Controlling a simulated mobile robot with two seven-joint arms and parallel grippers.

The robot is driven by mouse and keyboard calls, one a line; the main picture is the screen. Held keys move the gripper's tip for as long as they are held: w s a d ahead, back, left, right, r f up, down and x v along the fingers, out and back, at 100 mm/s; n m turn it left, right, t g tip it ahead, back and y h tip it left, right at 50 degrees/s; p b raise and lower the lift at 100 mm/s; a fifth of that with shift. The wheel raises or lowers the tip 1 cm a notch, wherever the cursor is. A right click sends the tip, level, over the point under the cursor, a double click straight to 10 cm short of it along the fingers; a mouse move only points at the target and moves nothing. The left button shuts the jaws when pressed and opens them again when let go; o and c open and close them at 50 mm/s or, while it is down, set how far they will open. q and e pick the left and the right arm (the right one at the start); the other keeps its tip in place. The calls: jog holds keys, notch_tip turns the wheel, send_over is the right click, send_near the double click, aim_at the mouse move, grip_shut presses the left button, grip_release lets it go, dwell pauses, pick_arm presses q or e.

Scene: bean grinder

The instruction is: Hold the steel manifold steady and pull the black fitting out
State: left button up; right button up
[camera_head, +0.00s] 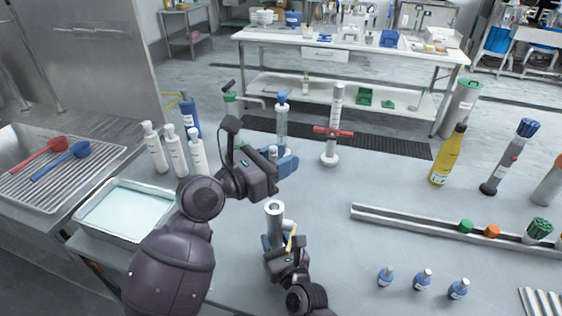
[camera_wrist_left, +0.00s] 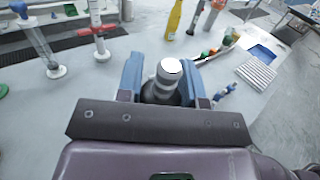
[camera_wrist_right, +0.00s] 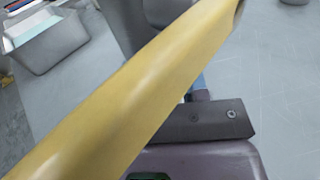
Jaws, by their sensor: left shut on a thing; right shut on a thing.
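In the right wrist view the yellow handle (camera_wrist_right: 120,90) crosses close to the camera and hides most of the grip. My left gripper (camera_head: 279,160) is shut on the black fitting, above and behind the manifold and apart from it in the picture. In the left wrist view the dark fitting (camera_wrist_left: 160,93) has a pale round top and stands between the blue fingers. Its lower end is hidden.
White bottles (camera_head: 173,150) and a water tray (camera_head: 125,210) stand left. A column with a red clamp (camera_head: 332,130) stands behind my left gripper. A yellow bottle (camera_head: 447,157) and a rail (camera_head: 420,217) with caps are right. Small blue bottles (camera_head: 422,280) stand front right.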

jog(key=o, duration=1.3)
jog(key=shift+c, duration=0.2)
jog(key=v, duration=1.2)
pick_arm(q)
jog(key=shift+a, duration=0.1)
pick_arm(e)
jog(key=shift+s+a, duration=0.1)
